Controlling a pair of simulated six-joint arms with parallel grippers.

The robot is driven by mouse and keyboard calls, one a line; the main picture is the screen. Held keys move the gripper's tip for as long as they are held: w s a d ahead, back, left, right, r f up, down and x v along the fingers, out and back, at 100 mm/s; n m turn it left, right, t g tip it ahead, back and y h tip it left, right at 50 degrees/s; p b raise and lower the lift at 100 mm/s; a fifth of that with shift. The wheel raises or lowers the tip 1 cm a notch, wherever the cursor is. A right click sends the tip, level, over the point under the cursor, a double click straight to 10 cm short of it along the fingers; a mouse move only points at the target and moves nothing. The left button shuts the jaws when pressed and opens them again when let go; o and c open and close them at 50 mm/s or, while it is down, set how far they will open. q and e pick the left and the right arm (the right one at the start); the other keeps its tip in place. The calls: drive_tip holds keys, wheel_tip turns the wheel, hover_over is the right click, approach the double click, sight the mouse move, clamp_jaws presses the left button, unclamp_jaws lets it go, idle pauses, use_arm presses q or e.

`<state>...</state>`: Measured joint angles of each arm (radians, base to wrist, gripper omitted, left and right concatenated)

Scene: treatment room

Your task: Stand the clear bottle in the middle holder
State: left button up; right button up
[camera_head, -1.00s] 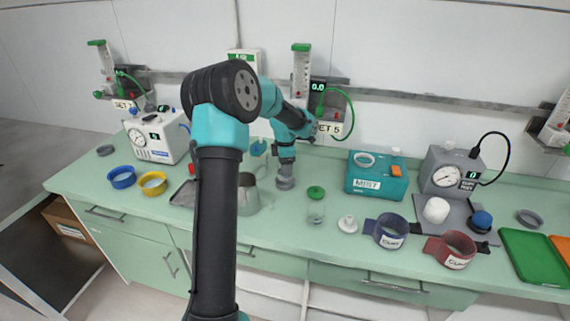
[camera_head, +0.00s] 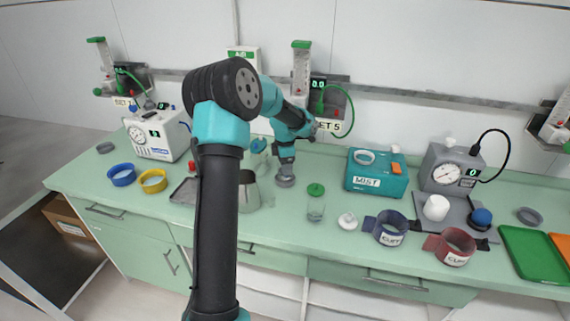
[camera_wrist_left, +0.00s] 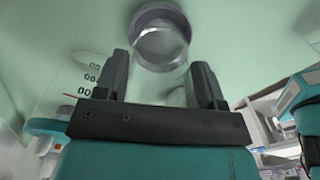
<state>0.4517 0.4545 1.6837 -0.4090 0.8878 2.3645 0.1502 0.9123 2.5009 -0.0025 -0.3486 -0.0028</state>
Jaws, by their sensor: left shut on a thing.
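My left gripper (camera_head: 286,170) is at the middle of the bench, pointing down just above a grey ring holder (camera_head: 286,182). In the left wrist view its two fingers (camera_wrist_left: 160,88) are apart, with the see-through body of the clear bottle (camera_wrist_left: 158,78) between them. The bottle is hard to make out; dark scale marks show beside the left finger. The grey ring also shows past the fingertips (camera_wrist_left: 160,14). I cannot tell whether the bottle's base is inside the ring or above it. My right gripper is not in view.
A metal beaker (camera_head: 248,194) stands close left of the gripper, and a green-lidded jar (camera_head: 316,208) close right. Blue (camera_head: 122,175) and yellow (camera_head: 153,181) rings lie left. A teal MIST box (camera_head: 376,177) and blue (camera_head: 390,230) and red (camera_head: 457,247) cuffs lie right.

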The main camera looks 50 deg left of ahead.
use_arm(q)
drive_tip(key=shift+f, duration=0.9)
idle(0.8)
drive_tip(key=o, duration=1.1)
wheel_tip(320, 180, up, 7)
idle(0.8)
drive_tip(key=shift+f, duration=0.1)
drive_tip(key=shift+f, duration=2.5)
